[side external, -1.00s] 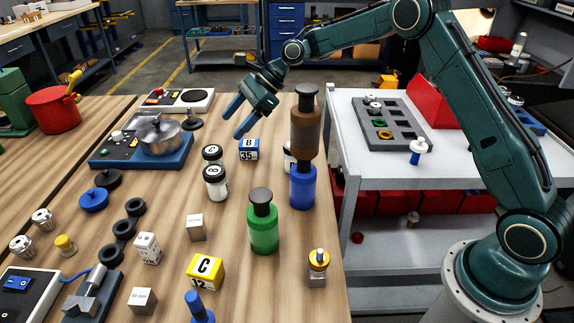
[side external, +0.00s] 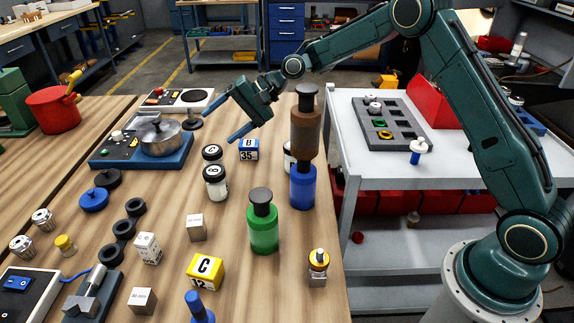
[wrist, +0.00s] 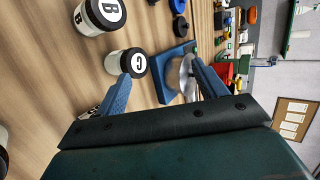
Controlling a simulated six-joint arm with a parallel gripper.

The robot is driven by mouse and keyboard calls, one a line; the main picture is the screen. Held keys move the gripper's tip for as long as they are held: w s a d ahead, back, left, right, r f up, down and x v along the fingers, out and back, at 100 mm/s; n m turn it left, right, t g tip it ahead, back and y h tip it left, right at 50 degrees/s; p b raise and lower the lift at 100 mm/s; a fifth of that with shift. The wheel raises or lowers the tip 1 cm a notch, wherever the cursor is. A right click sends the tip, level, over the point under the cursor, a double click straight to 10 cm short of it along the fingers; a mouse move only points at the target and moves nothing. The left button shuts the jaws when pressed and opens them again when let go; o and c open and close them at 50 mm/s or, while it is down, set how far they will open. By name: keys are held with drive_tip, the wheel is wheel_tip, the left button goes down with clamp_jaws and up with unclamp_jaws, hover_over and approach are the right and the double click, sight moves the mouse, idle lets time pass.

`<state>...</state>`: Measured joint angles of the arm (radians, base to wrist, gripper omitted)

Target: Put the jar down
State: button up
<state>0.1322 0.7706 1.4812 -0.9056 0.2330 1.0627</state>
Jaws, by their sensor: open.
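Two white jars with black lids stand upright on the wooden bench, jar C (side external: 212,155) behind jar B (side external: 216,185). Another white jar (side external: 288,162) is mostly hidden behind the brown and blue bottles. My gripper (side external: 218,117) is open and empty, in the air above the bench behind jar C, with its fingers pointing left. In the wrist view, jar C (wrist: 126,62) shows beyond the tip of the left finger, and jar B (wrist: 98,17) is at the top left. Neither jar is between the fingers.
A green bottle (side external: 263,226) is in front. A blue block marked B (side external: 249,150) is close to jar C. A hotplate with a metal pot (side external: 160,138) stands at left.

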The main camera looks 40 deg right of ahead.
sight(214, 162)
drive_tip(key=n+t, duration=0.1)
drive_tip(key=n, duration=0.5)
drive_tip(key=a+n+t, duration=0.1)
drive_tip(key=n, duration=0.4)
drive_tip(key=n+t, duration=0.1)
drive_tip(key=n, duration=0.5)
drive_tip(key=shift+w+a+r+n+y, duration=0.2)
drive_tip(key=shift+a+n+y, duration=0.1)
drive_tip(key=shift+a, duration=0.1)
drive_tip(key=shift+f, duration=1.8)
